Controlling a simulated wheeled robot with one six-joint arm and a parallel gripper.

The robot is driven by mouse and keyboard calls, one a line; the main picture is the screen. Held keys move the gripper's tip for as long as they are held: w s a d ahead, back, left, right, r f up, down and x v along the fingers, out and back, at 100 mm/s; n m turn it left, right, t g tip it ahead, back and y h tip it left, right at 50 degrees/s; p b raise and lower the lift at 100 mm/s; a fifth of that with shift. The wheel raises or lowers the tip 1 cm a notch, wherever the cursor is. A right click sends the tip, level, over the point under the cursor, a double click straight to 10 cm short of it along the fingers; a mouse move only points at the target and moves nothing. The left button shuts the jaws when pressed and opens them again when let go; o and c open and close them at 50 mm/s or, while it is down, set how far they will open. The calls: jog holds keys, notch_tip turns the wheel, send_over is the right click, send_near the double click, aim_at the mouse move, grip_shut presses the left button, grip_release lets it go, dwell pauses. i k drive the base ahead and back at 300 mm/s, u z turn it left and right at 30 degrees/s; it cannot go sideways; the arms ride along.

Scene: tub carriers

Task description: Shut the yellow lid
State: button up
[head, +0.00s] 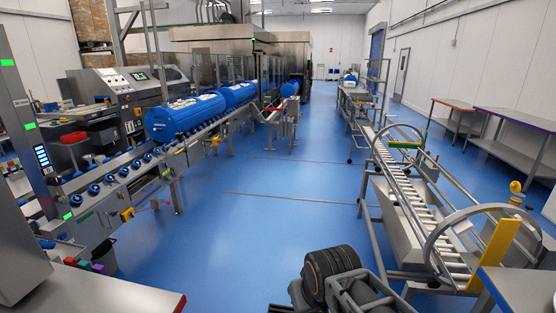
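No yellow lid can be made out with certainty. A small round yellow piece (516,187) shows at the right, just above a small, dull-coloured cylinder-like thing behind the roller conveyor. It may be a lid, but it is too small to tell whether it is open or shut. A flat yellow panel (495,255) stands tilted beside the near metal hoop. Dark, ribbed parts that look like my arm show at the bottom middle, well to the left of both yellow things. No gripper fingertips are visible.
A roller conveyor (410,205) with metal hoops runs along the right. Blue tubs (185,117) lie on the left conveyor line. Steel tables (515,140) stand at the far right, and a table corner (525,290) juts in at the bottom right. The blue floor (270,220) between is clear.

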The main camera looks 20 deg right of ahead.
aim_at(515, 186)
jog(key=z, duration=0.25)
jog(key=i, duration=2.3)
jog(key=z, duration=1)
jog(key=i, duration=1.15)
jog(key=z, duration=1.9)
jog(key=i, duration=0.85)
jog(key=z, duration=0.7)
